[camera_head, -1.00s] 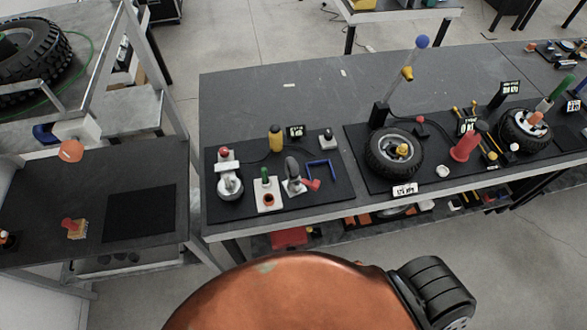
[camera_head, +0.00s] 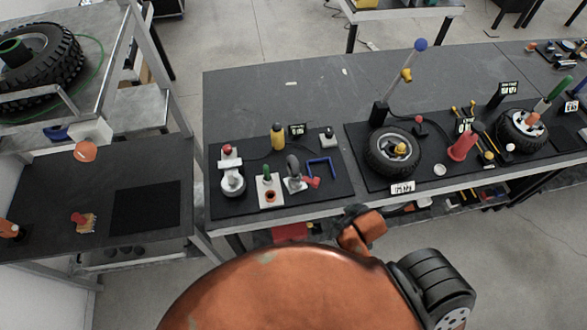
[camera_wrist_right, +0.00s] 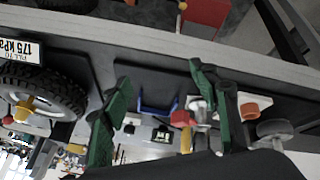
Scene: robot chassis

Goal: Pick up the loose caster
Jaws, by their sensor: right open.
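The caster (camera_head: 232,184), a grey wheel under a pale mount, stands at the left end of a black mat on the long bench. Its grey wheel also shows at the right in the right wrist view (camera_wrist_right: 274,130). My right gripper (camera_wrist_right: 160,78) has its two green fingers spread wide, with nothing held between them. The caster lies beyond the right-hand finger, apart from it. In the head view, a dark and orange part of my right arm shows at the bench's front edge, right of the caster. My left gripper is not in view.
The bench behind the mats is mostly clear.

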